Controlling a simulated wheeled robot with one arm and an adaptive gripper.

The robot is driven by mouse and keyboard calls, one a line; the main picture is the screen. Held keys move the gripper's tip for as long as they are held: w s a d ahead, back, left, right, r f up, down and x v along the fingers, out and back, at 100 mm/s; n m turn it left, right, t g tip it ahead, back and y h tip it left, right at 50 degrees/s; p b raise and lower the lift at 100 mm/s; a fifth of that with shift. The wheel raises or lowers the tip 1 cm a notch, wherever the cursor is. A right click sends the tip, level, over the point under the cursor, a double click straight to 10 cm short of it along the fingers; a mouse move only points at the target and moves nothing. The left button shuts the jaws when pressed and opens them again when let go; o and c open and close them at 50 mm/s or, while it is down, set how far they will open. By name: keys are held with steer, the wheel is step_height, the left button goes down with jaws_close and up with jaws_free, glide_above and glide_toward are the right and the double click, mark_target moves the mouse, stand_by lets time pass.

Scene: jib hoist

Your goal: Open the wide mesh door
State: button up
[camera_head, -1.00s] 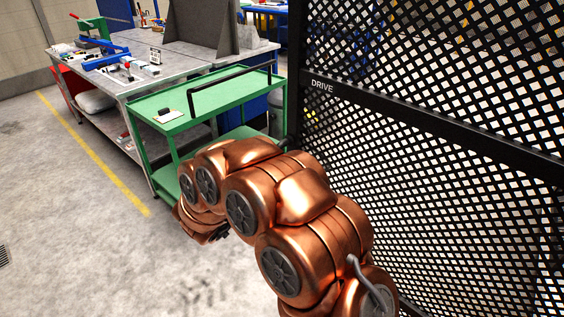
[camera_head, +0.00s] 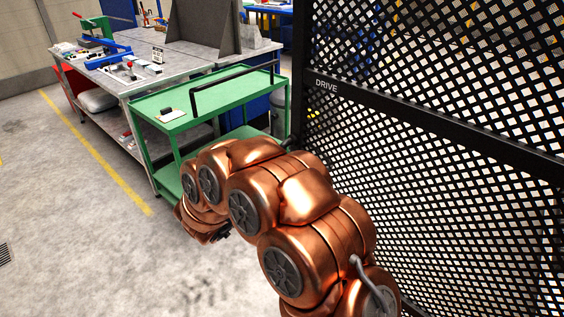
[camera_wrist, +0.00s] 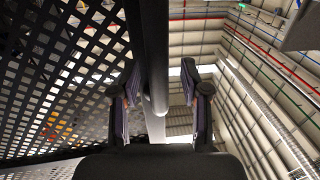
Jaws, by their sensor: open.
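The wide mesh door (camera_head: 440,130) is a black-framed panel of dark lattice filling the right of the head view, with "DRIVE" lettered on its crossbar. In the wrist view its mesh (camera_wrist: 55,75) fills the left side. A dark upright bar (camera_wrist: 152,40), apparently the door's handle, runs down between the fingers of my gripper (camera_wrist: 160,75). The fingers stand apart on either side of it, with a visible gap on the right. Whether the left finger touches the bar I cannot tell. In the head view my copper arm hides most of the gripper.
A green cart (camera_head: 205,97) with a black rail stands just left of the door's edge, close to my arm. A grey workbench (camera_head: 175,68) with tools is behind it. Open concrete floor (camera_head: 80,235) with a yellow line lies to the left.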

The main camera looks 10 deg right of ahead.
steer(key=v, duration=1.1)
steer(key=shift+s+a, duration=0.15)
steer(key=shift+s, duration=0.05)
